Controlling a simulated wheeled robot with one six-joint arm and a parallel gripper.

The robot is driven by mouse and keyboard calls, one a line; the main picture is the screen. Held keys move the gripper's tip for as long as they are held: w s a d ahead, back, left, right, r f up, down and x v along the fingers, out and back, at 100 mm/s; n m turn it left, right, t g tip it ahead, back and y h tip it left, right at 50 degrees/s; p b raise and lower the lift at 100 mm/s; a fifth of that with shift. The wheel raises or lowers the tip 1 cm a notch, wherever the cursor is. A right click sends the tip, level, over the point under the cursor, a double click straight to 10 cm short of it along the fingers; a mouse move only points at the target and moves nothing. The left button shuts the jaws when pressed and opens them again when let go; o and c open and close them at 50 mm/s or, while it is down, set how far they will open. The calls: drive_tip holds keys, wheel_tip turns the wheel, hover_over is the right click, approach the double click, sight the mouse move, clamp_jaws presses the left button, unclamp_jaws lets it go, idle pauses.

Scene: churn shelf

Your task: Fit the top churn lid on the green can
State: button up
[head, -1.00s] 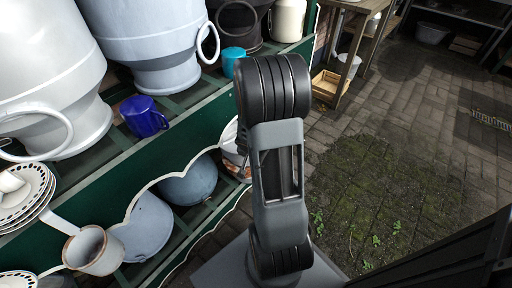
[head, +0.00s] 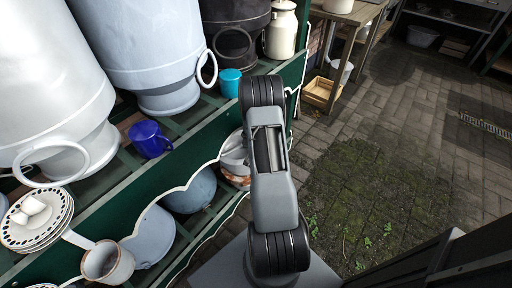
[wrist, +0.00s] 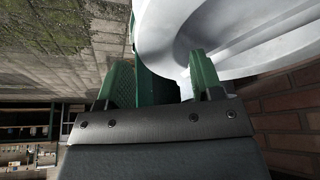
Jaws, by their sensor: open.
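A small stack of pale grey lid-like pieces (head: 235,152) with a rusty one at the bottom shows just left of my arm in the head view, partly hidden by it. In the head view my gripper is hidden behind my arm. In the wrist view my gripper (wrist: 163,82) has its two green fingers spread apart. A large pale, round-edged object (wrist: 235,35) fills the upper right, close to the fingers and overlapping the right one. I cannot tell whether it is a lid or touches the fingers. I cannot make out a green can in either view.
A green shelf unit (head: 120,215) at left bears large churns (head: 145,50), a blue mug (head: 150,139), a teal mug (head: 230,82), plates (head: 38,220) and a cream can (head: 281,30). A wooden crate (head: 320,92) stands beyond. Paved floor (head: 400,130) at right is open.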

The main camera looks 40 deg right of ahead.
drive_tip(key=shift+w+d+f, duration=0.15)
drive_tip(key=shift+d+f, duration=0.05)
drive_tip(key=shift+f, duration=0.45)
clamp_jaws()
idle(0.4)
